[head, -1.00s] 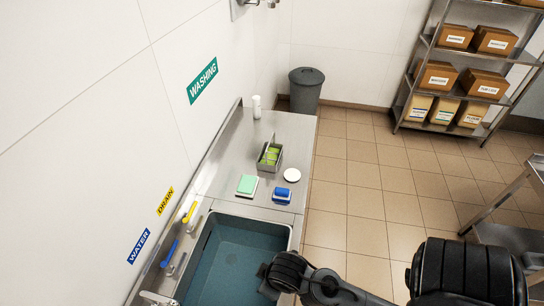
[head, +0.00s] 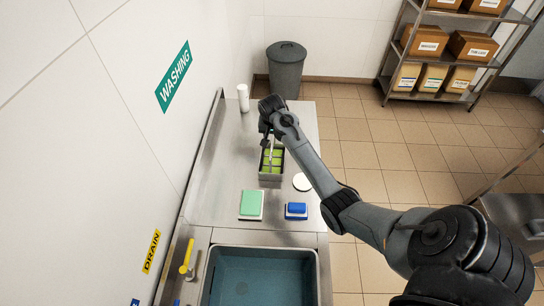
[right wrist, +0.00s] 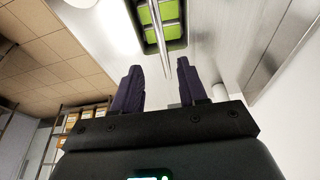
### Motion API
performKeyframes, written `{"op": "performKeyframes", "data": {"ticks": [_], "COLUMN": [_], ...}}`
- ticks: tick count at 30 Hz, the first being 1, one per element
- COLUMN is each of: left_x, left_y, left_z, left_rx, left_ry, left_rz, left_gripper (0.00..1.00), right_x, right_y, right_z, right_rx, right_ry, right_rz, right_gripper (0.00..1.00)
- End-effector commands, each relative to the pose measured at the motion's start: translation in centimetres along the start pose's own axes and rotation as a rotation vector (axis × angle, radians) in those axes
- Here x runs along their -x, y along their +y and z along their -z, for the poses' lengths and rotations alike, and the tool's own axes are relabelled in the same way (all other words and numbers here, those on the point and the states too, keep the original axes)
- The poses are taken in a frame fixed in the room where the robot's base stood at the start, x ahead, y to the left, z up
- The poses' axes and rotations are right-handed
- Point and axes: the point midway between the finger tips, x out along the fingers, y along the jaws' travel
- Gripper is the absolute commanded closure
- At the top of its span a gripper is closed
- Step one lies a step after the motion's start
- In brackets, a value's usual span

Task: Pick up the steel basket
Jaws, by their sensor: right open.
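The steel basket (head: 270,179) stands on the steel counter behind the sink, with green pieces inside and a thin upright handle. My right gripper (head: 268,139) is above the basket and hides part of its far side. In the right wrist view the fingers (right wrist: 160,78) are open and apart. The basket's handle (right wrist: 159,35) runs toward the gap between the fingertips; I cannot tell whether it is between them. The jaws are not closed on it. My left gripper is not in view.
On the counter (head: 225,180) are a green sponge (head: 251,203), a blue brush (head: 296,209), a white disc (head: 302,182) and a white bottle (head: 243,98). The sink (head: 262,275) is in front. The wall is close on the left. A grey bin (head: 286,70) stands beyond.

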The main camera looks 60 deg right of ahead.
Motion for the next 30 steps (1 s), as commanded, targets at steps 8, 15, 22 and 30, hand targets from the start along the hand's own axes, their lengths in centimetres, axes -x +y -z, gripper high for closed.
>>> {"op": "performKeyframes", "data": {"ticks": [8, 15, 22, 30], "left_x": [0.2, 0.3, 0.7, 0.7], "left_y": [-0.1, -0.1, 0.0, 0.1], "left_z": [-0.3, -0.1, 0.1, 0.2], "left_rx": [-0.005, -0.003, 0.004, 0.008], "left_ry": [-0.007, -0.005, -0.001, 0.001], "left_rz": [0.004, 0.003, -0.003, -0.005], "left_gripper": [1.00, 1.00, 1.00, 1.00], "right_x": [-3.5, -4.6, -6.9, -9.3], "right_y": [0.0, -0.1, -0.6, -0.6], "right_z": [0.0, 0.0, 0.2, 0.2], "right_rx": [0.003, 0.003, 0.004, 0.003], "right_ry": [-0.001, 0.000, -0.001, 0.000], "right_rz": [-0.002, -0.001, -0.002, 0.000], "right_gripper": [0.58, 0.58, 0.58, 0.58]}}
